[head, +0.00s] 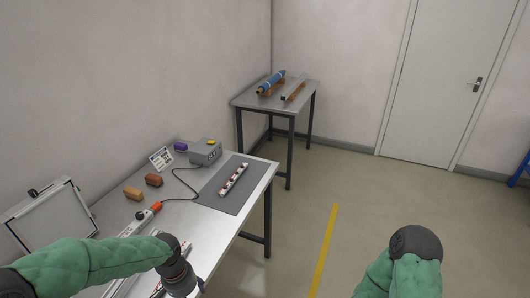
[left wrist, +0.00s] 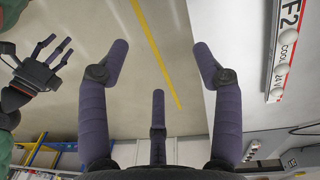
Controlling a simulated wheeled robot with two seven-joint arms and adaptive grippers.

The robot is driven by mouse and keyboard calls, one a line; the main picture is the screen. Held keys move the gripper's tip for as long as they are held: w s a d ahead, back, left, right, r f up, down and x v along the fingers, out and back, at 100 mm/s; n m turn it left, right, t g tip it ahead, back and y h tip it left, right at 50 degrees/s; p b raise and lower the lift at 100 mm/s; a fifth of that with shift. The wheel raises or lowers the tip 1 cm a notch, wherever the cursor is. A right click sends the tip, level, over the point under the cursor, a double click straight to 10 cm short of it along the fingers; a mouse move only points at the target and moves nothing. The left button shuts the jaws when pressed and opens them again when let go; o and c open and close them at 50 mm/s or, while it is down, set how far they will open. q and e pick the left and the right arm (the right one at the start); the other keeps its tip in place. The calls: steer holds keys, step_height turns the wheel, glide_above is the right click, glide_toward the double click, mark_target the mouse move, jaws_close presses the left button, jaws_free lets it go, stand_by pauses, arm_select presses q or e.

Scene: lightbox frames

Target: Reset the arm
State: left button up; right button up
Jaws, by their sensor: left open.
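My left arm (head: 95,262) in its green sleeve reaches in from the left over the near end of the workbench; its dark wrist is at the bottom edge, and its fingers are not clear there. In the left wrist view my left gripper (left wrist: 160,65) has its purple fingers spread wide, with nothing between them. Floor shows behind them. My right arm (head: 403,272) shows as a green sleeve with a dark joint at the bottom right, over the floor. My right gripper (left wrist: 57,50) shows at the upper left of the left wrist view, fingers apart and empty.
The workbench (head: 215,240) holds a dark mat (head: 222,203) with a light strip (head: 234,179), a grey power box (head: 205,152), small blocks (head: 153,180) and a framed panel (head: 48,222). A side table (head: 300,95) stands behind. Open floor lies right of the bench.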

arm_select(q)
steer(key=s+d+f+n+h, duration=0.1)
steer(key=s+d+f, duration=0.2)
steer(key=f, duration=0.5)
steer(key=s+d+f+n+h, duration=0.1)
steer(key=s+d+f, duration=0.3)
steer(key=f, duration=0.4)
steer(key=s+d+f+n+h, duration=0.1)
steer(key=s+d+f+n, duration=0.2)
steer(key=f, duration=0.4)
steer(key=shift+s+d+f, duration=0.4)
steer(key=shift+s+d, duration=0.25)
steer(key=shift+d, duration=0.1)
